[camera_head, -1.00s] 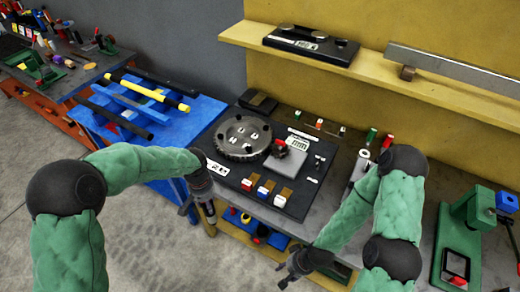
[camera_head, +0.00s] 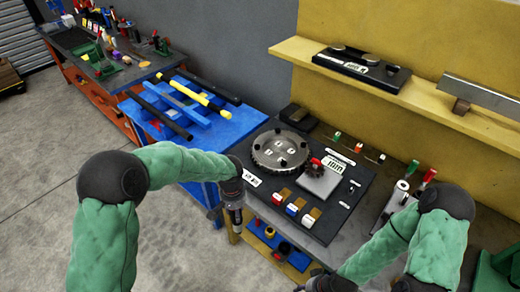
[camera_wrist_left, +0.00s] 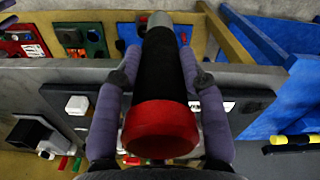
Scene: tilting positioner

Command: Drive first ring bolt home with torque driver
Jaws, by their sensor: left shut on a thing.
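The round toothed ring (camera_head: 281,151), with several dark bolt heads on its face, sits on the black base plate (camera_head: 340,203) on the grey bench. I cannot tell which bolt is the first. My left gripper (camera_head: 236,217) hangs in front of the bench's left corner, apart from the ring. In the left wrist view it is shut around the torque driver (camera_wrist_left: 153,95), a black cylinder with a red end cap nearest the camera. The driver's far tip is hard to make out. My right gripper (camera_head: 326,284) is partly cut off at the bottom edge, its jaws unclear.
A small dark gear (camera_head: 313,168) stands beside the ring. Red, blue and white blocks (camera_head: 292,209) line the plate's front. A blue table (camera_head: 228,121) with bars adjoins the bench at left. A yellow shelf (camera_head: 400,88) runs behind. Tools (camera_head: 405,185) stand at the bench's right.

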